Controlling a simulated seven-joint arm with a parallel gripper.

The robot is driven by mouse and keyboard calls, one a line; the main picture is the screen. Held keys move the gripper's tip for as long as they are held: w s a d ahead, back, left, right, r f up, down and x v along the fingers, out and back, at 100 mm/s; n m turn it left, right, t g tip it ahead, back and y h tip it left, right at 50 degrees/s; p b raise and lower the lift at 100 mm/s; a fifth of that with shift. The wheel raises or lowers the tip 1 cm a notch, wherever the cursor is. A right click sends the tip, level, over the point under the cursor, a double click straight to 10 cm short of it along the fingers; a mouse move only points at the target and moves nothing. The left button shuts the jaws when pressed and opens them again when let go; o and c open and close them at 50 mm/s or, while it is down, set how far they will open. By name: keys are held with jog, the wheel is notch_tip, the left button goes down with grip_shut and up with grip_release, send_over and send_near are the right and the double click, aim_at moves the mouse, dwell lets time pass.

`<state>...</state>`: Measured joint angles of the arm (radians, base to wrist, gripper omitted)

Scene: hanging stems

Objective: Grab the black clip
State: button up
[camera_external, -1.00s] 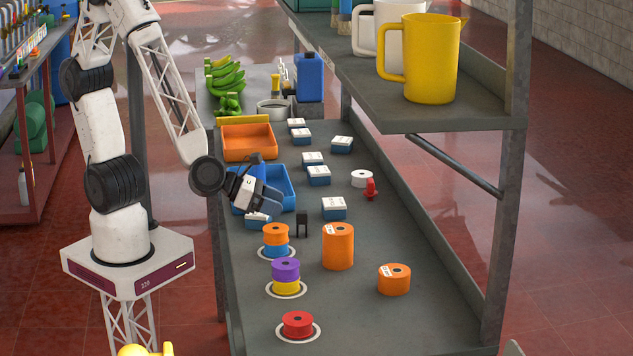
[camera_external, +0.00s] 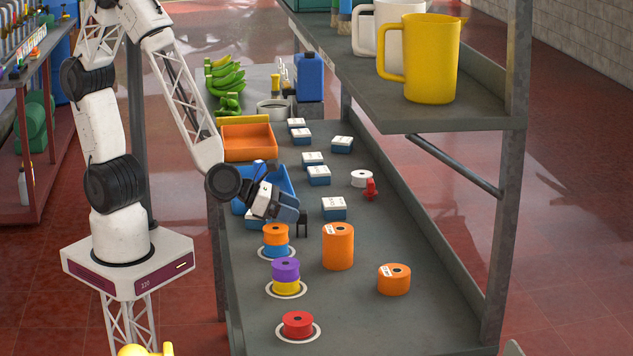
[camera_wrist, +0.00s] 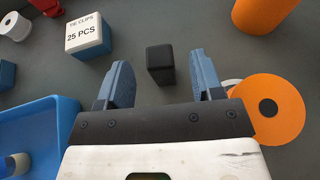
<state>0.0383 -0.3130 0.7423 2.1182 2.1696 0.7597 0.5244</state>
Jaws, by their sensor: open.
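The black clip (camera_external: 303,228) stands on the grey bench, just behind the orange and blue spools. In the wrist view the clip (camera_wrist: 160,63) is a dark block with a rounded top, ahead of my fingertips and roughly midway between them. My gripper (camera_external: 292,217) is beside and above the clip in the external view and partly covers it. In the wrist view my gripper (camera_wrist: 160,75) is open, its two blue-grey fingers apart with nothing between them but bench and clip. I cannot tell the exact height gap.
An orange spool on a blue one (camera_external: 276,236) stands close by; its orange top (camera_wrist: 268,108) is near my right finger. A tie-clips box (camera_wrist: 88,36) is on the left, and a blue bin (camera_wrist: 38,135) lower left. A tall orange roll (camera_external: 338,247) stands to the right.

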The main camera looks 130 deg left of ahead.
jog(key=shift+x, duration=1.55)
jog(key=c, duration=1)
jog(key=shift+r, duration=0.15)
jog(key=shift+r, duration=4.9)
